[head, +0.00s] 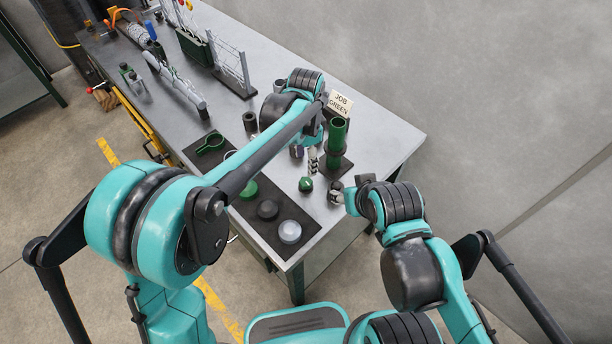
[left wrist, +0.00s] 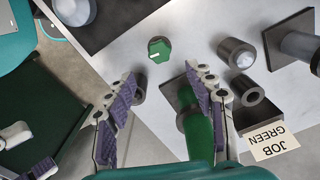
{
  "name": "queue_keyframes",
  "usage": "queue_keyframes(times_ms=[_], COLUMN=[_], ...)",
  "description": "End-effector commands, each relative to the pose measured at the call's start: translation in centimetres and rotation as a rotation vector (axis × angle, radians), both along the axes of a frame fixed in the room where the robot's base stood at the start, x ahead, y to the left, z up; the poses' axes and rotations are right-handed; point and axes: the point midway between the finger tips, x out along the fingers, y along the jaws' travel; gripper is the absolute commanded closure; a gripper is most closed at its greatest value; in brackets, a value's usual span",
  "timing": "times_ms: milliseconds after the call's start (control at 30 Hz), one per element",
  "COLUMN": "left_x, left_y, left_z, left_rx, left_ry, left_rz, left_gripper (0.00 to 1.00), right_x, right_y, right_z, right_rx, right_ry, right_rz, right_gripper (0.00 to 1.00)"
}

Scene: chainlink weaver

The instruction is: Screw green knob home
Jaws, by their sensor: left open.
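The green knob (head: 305,184) sits on the bare metal bench just beyond the dark mat's edge. In the left wrist view the knob (left wrist: 159,49) shows a white mark on its top. My left gripper (left wrist: 162,88) is open and empty, its purple-padded fingers apart, with the knob in view beyond the gap between them. In the head view my left fingers (head: 312,160) are close behind the knob, beside the green upright tube (head: 337,135). My right gripper (head: 345,194) is near the bench's right edge; its fingertips are not clear.
The green tube (left wrist: 198,128) stands close beside my left gripper's right finger. A JOB GREEN card (head: 340,103) is behind it. The dark mat (head: 285,247) holds a green ring tool (head: 211,142) and several round pieces. Dark hollow cylinders (left wrist: 246,92) stand near the knob.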

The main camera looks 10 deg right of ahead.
Motion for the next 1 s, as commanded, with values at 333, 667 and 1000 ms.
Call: queue_keyframes(times_ms=[333, 667, 1000], left_x=[0.0, 0.0, 0.0], left_y=[0.1, 0.1, 0.1], left_z=[-1.1, -3.9, -8.6], left_rx=[0.000, 0.000, 0.000], left_ry=[0.000, 0.000, 0.000], left_rz=[0.819, 0.928, 0.926], left_gripper=[0.46, 0.46, 0.46], right_x=[0.0, 0.0, 0.0], right_y=[0.0, 0.0, 0.0], right_z=[0.5, -0.4, -1.8], right_rx=[0.000, 0.000, 0.000], right_ry=[0.000, 0.000, 0.000], right_rz=[0.000, 0.000, 0.000], right_gripper=[0.52, 0.52, 0.52])
